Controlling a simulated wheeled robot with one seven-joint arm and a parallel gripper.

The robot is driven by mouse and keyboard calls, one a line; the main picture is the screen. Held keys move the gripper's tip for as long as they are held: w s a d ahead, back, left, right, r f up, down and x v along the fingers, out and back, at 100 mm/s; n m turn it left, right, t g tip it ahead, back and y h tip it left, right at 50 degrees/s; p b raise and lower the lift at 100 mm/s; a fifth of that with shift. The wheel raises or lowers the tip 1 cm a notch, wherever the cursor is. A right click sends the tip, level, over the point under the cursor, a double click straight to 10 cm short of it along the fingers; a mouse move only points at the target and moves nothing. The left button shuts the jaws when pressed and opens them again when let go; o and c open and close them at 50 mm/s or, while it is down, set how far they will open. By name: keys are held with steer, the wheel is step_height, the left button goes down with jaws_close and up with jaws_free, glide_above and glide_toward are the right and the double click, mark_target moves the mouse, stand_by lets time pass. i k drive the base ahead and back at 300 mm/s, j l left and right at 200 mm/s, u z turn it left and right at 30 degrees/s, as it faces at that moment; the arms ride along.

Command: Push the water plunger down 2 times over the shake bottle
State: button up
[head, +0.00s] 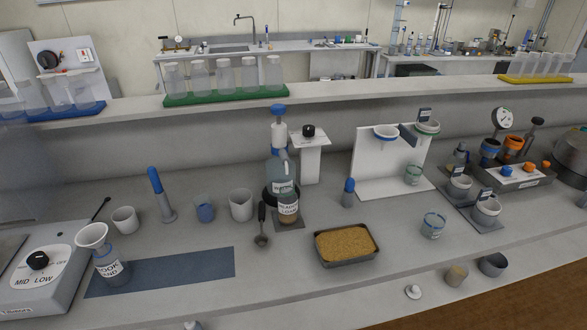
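The water dispenser (283,172) stands mid-counter, a clear bottle with a label that seems to read WATER. Its plunger (278,109) has a blue cap above a white pump body and looks raised. A small labelled bottle (288,209) with brownish contents stands on a dark pad directly in front of the dispenser; it may be the shake bottle, but its label is too small to read surely. Whether it sits exactly under the spout cannot be told. My gripper is not in the head view.
A soil tray (347,260) and a dark scoop (262,238) lie close by. Cups (241,204) and a blue-topped tool (161,195) stand left. A bottle with a white funnel (93,236) stands on a blue mat (180,271). A white stand (390,178) is right. The front counter is partly clear.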

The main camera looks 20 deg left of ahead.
mark_target(278, 109)
steer(key=u, duration=1.6)
steer(key=i+l, duration=0.15)
steer(key=i, duration=0.5)
